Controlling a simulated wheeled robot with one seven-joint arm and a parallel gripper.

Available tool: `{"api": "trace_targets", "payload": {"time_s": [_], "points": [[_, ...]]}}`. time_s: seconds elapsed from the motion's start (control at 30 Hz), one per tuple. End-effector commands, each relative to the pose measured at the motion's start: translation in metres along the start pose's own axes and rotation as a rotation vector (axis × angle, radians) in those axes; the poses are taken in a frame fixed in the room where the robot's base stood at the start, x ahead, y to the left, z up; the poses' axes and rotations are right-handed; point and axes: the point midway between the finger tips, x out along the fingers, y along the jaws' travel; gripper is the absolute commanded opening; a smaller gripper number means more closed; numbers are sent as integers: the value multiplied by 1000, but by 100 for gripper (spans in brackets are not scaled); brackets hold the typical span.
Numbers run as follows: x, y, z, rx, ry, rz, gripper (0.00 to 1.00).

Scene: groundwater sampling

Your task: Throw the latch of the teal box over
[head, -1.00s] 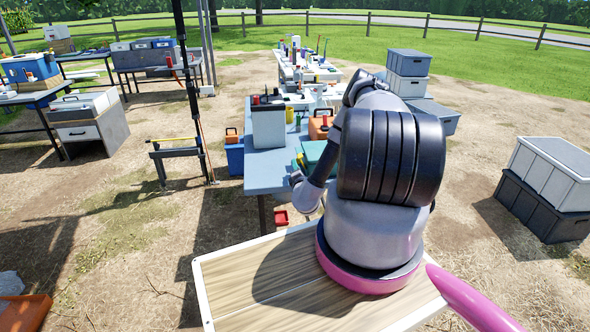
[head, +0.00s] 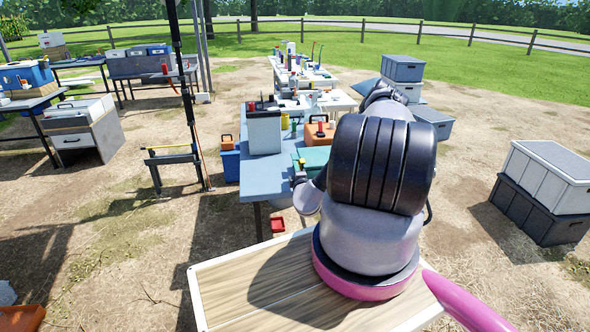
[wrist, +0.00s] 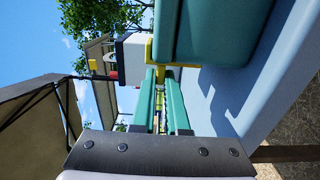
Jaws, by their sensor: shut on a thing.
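The teal box (head: 317,155) stands on the blue-grey table, partly hidden behind my arm in the head view. In the wrist view its teal side (wrist: 205,30) fills the top, right of centre. A yellow latch (wrist: 150,76) shows at the box's edge, between and just beyond my fingertips. My gripper (wrist: 160,77) has two long teal fingers reaching up to it, closed on the latch with a narrow gap between them. In the head view my gripper is small and mostly hidden by the arm, so the latch's exact angle cannot be told.
The blue-grey table (head: 258,180) also carries a white-grey box (head: 264,132) and an orange case (head: 318,134) close by. A red container (head: 278,225) is below its near end. Stacked grey bins (head: 545,185) stand at the right.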

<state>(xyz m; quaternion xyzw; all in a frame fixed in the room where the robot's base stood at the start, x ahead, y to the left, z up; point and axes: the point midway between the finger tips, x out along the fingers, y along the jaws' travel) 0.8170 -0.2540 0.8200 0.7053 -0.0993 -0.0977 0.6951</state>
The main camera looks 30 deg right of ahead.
Motion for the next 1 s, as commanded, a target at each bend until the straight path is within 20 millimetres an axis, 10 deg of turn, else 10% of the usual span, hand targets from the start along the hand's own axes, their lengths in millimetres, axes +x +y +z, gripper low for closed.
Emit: {"api": "trace_targets", "payload": {"time_s": [0.33, 0.4, 0.43, 1.0], "points": [[0, 0, 1, 2, -1, -1, 0], [0, 0, 1, 1, -1, -1, 39], [0, 0, 1, 1, -1, -1, 42], [-36, -1, 0, 3, -1, -5, 42]]}}
